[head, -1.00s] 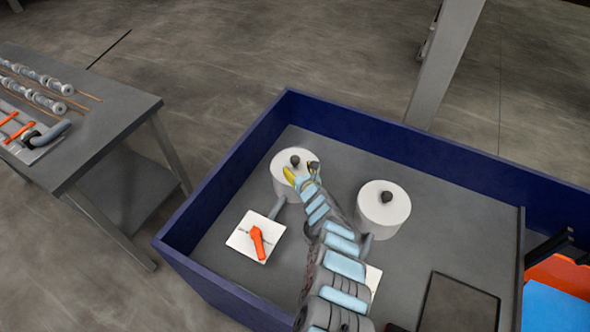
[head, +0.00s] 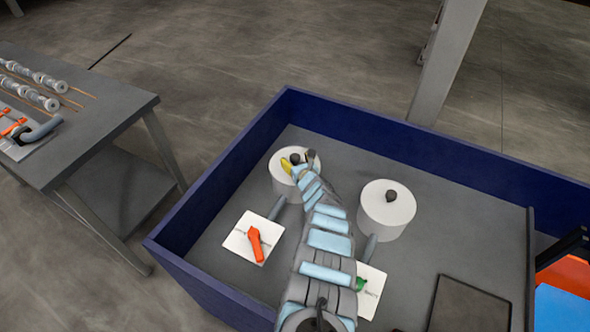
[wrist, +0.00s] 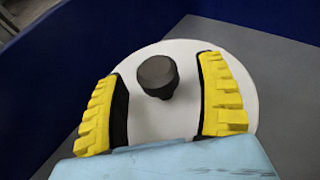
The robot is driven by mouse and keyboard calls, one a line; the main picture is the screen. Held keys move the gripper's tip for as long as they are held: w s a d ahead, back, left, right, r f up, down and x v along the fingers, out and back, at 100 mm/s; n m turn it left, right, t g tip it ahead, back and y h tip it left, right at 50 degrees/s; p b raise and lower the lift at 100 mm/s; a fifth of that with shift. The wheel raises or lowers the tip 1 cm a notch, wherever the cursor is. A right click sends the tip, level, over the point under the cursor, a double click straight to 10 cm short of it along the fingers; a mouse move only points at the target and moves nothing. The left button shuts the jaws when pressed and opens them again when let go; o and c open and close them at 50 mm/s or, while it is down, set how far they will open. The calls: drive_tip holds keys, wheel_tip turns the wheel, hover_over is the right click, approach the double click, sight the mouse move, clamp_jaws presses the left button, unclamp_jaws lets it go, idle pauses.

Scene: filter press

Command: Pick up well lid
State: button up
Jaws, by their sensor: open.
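The well lid (wrist: 170,125) is a round white disc with a dark knob (wrist: 158,75) in its middle. It tops the left white cylinder (head: 284,184) in the blue-walled bin. My gripper (wrist: 163,92) is open, with its yellow ribbed fingers on either side of the knob. Gaps show between the knob and both fingers, so it is not gripped. In the head view my gripper (head: 300,164) is over this lid and hides part of it. A second white cylinder with a dark knob (head: 387,208) stands to the right.
A white plate with an orange handle (head: 256,244) and another with a green handle (head: 361,284) lie in front of the cylinders. Blue bin walls (head: 215,165) stand close behind and left. A dark flat panel (head: 468,305) lies at right.

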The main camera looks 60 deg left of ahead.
drive_tip(key=shift+a+f+b, duration=0.2)
drive_tip(key=shift+a+b, duration=0.15)
drive_tip(key=shift+a, duration=0.1)
clamp_jaws()
drive_tip(key=shift+r, duration=0.15)
